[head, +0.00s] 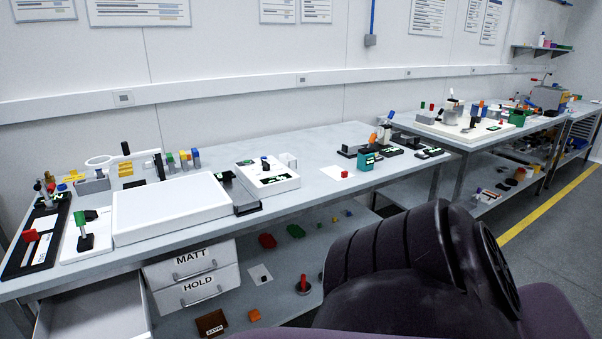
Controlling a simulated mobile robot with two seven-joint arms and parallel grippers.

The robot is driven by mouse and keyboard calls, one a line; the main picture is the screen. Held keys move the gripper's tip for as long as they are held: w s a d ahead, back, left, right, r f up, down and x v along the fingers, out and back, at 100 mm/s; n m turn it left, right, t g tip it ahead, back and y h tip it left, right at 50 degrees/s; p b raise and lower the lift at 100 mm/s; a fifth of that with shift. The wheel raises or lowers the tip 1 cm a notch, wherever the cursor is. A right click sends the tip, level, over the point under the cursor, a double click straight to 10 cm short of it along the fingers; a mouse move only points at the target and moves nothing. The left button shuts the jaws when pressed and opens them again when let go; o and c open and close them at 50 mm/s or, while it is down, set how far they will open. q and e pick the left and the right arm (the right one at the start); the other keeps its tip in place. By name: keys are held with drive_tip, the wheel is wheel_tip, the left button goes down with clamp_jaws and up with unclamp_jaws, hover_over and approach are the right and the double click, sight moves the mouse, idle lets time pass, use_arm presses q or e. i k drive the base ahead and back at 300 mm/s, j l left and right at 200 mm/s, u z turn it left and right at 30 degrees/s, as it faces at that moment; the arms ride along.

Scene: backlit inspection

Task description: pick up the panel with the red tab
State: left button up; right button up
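At the far left of the bench, a red tab (30,236) stands up over a black tray (18,262). White panel-like pieces (40,253) lie in that tray by the tab. I cannot tell which piece the tab is fixed to. A green tab (80,218) stands on a dark base on the white plate beside the tray. A red block (345,174) sits on a white square towards the bench's right end. Neither of my grippers is in view. A dark purple part of my own body fills the lower right.
A white flat box, likely a light box (170,207), takes up the bench's left half. Below it are drawers marked MATT (190,262) and HOLD (200,290), and an open drawer (95,312). The bench middle has clear room. A second bench stands further right.

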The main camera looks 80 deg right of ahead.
sight(336, 172)
drive_tip(key=z, duration=2.65)
